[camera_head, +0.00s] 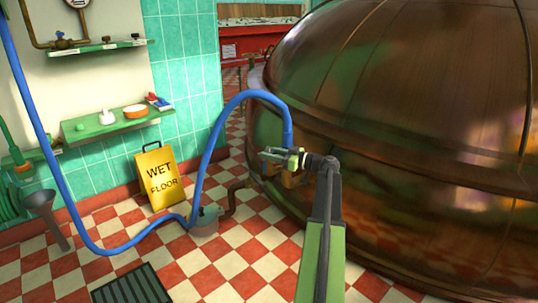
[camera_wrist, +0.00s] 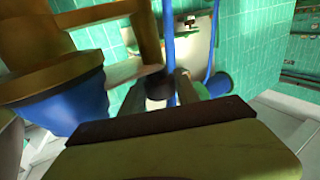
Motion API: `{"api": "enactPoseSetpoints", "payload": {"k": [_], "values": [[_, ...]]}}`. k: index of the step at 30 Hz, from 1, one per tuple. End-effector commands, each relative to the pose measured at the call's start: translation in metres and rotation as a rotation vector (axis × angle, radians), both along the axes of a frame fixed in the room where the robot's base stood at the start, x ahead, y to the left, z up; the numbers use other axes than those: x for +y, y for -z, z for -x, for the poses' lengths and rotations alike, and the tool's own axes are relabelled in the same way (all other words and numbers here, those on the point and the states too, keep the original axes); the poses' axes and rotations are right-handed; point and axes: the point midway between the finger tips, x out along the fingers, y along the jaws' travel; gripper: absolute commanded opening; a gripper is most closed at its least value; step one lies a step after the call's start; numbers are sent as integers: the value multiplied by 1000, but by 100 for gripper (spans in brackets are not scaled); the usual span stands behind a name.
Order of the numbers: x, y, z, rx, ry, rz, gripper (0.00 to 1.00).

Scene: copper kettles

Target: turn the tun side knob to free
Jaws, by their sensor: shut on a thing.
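The big copper tun (camera_head: 420,90) fills the right of the head view. My gripper (camera_head: 272,156) is at its lower left side, at the end of my green arm. In the wrist view, my gripper (camera_wrist: 160,88) is shut on a small dark piece (camera_wrist: 157,92), which appears to be the tun side knob. The fingers cover much of it, and its turn angle cannot be told. In the head view the knob is hidden by my gripper.
A blue hose (camera_head: 215,140) runs down beside my gripper, and its thick blue end (camera_wrist: 65,105) shows close by in the wrist view. A yellow wet floor sign (camera_head: 159,178) stands by the wall. Shelves (camera_head: 115,122) hold small items. A dark floor grate (camera_head: 132,285) lies at front left.

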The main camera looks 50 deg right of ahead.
Motion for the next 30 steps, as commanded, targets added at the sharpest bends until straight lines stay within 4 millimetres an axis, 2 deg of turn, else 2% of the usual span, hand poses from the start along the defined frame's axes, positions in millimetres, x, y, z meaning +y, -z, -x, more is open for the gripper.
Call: {"api": "enactPoseSetpoints", "payload": {"k": [13, 14, 18, 26, 30], "values": [[1, -1, -2, -2, -9, -2, 0], [1, -1, -2, -2, -9, -2, 41], [0, -1, -1, -2, -9, -2, 59], [0, 0, 0, -1, -8, 0, 59], [-4, 0, 9, -1, -5, 0, 59]]}}
